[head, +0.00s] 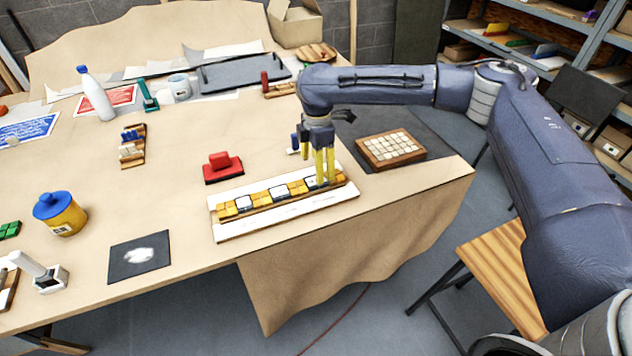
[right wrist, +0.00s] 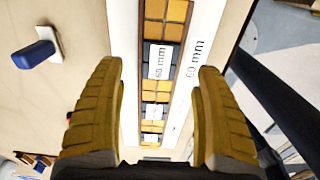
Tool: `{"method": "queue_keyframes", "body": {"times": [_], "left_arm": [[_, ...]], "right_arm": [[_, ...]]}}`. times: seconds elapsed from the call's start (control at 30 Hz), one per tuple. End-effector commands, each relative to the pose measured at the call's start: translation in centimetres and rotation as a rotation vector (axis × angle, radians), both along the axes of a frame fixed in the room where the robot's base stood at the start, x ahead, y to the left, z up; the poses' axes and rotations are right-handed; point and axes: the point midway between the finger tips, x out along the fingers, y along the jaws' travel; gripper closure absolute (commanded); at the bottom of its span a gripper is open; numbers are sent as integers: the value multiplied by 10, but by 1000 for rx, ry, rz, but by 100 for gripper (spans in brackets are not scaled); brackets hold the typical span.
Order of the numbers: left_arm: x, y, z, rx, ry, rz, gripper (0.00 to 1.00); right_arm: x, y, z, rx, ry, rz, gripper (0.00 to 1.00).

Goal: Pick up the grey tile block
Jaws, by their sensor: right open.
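A long strip of tile blocks lies in a wooden rail on a white board (head: 225,231) at the table's front edge. Most blocks are orange; several dark grey ones with white labels sit between them. One grey tile block (head: 312,181) is near the rail's right end, by my right gripper (head: 321,181). My left gripper is not in view.
A red-handled block (head: 221,166) stands behind the strip, and a blue-handled one (right wrist: 32,54) is close to my right gripper. A tile panel (head: 391,150) lies on a dark mat to the right. A yellow jar (head: 62,218) stands left. The table between jar and strip is mostly clear.

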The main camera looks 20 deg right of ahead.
Motion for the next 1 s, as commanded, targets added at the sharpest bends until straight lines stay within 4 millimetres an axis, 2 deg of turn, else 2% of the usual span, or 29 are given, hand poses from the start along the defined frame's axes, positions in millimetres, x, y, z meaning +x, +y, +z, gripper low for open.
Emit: {"method": "queue_keyframes", "body": {"times": [0.17, 0.5, 0.8, 1.0], "left_arm": [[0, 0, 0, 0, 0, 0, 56], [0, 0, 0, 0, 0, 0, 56], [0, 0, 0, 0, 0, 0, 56], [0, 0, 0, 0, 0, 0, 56]], "right_arm": [[0, 0, -9, 1, 1, 0, 29], [-1, 0, -47, 1, 2, 0, 29], [0, 0, -52, 1, 0, 1, 29], [0, 0, -51, 1, 0, 0, 52]]}}
